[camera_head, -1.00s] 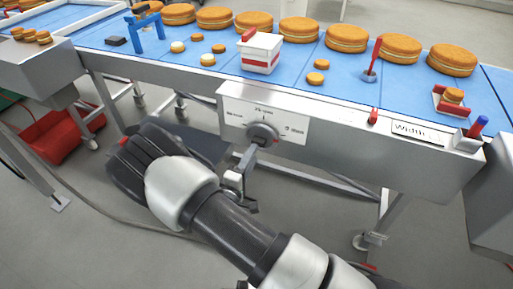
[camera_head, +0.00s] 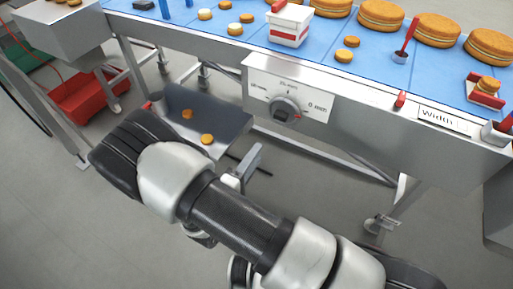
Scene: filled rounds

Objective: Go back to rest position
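My arm reaches from the lower right to the left, in front of the conveyor. My gripper (camera_head: 248,163) shows partly as grey metal parts behind my wrist, below and left of the control knob (camera_head: 284,109). A gap shows between it and the knob. My arm hides much of the gripper, and I cannot tell whether its fingers are open or shut. Nothing is visibly held. The dark round knob sits on a white dial plate (camera_head: 318,90) on the conveyor's front, with a red mark at its lower right.
The blue conveyor belt (camera_head: 375,68) carries large filled rounds (camera_head: 381,14), small rounds and a white-red box (camera_head: 290,24). A dark tray (camera_head: 228,120) under it holds two small rounds. A red bin (camera_head: 92,98) stands at left. Open floor lies in front.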

